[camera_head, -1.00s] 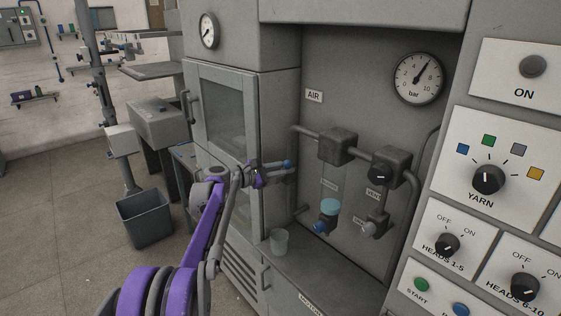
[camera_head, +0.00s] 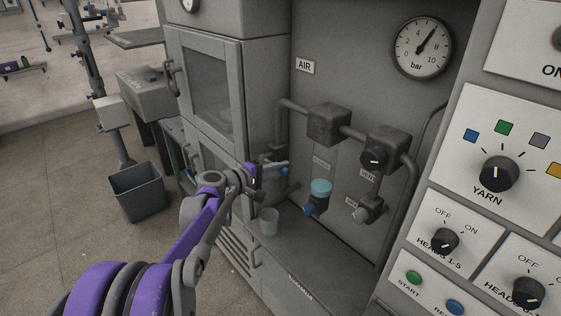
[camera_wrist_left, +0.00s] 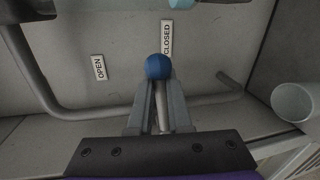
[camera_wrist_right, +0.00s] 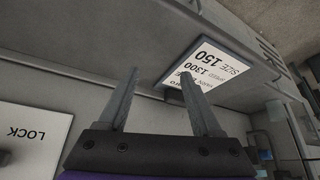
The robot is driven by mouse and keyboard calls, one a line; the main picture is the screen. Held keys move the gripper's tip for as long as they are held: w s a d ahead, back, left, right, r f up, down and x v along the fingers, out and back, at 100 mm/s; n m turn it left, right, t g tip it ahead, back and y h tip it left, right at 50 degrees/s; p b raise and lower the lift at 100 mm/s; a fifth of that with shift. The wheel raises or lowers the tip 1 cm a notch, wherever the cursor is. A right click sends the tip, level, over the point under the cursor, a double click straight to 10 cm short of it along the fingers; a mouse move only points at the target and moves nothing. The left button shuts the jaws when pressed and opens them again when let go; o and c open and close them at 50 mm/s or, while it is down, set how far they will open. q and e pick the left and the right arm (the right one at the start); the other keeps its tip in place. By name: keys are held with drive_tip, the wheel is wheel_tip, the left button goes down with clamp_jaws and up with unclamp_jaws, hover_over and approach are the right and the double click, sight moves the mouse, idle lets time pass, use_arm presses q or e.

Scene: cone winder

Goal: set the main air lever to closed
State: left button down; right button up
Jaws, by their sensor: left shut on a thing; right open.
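The main air lever shows its blue ball knob (camera_wrist_left: 158,67) in the left wrist view, and the knob also shows in the head view (camera_head: 285,171). My left gripper (camera_wrist_left: 158,90) is shut on the lever's shaft just below the knob. The knob is at the lower end of the CLOSED label (camera_wrist_left: 167,38), and the OPEN label (camera_wrist_left: 98,68) is to its left. In the head view my left gripper (camera_head: 266,173) partly hides the lever. My right gripper (camera_wrist_right: 162,92) is open and empty, seen only in the right wrist view.
A clear cup (camera_head: 269,221) stands below my left gripper. A control panel with knobs (camera_head: 499,172) is at right. A card (camera_wrist_right: 207,68) is near my right gripper.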

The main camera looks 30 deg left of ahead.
use_arm(q)
drive_tip(key=shift+d+f+m, duration=0.25)
drive_tip(key=shift+f+m, duration=0.25)
drive_tip(key=shift+s+f, duration=0.1)
drive_tip(key=shift+f, duration=0.05)
drive_tip(key=c, duration=0.8)
unclamp_jaws()
drive_tip(key=shift+d, duration=0.1)
drive_tip(key=shift+s+a, duration=0.1)
drive_tip(key=shift+a, duration=0.1)
drive_tip(key=v, duration=1)
drive_tip(key=shift+s+d+r+b, duration=0.1)
drive_tip(key=shift+s+r+b, duration=0.2)
drive_tip(key=shift+s+b, duration=0.1)
drive_tip(key=shift+w, duration=0.1)
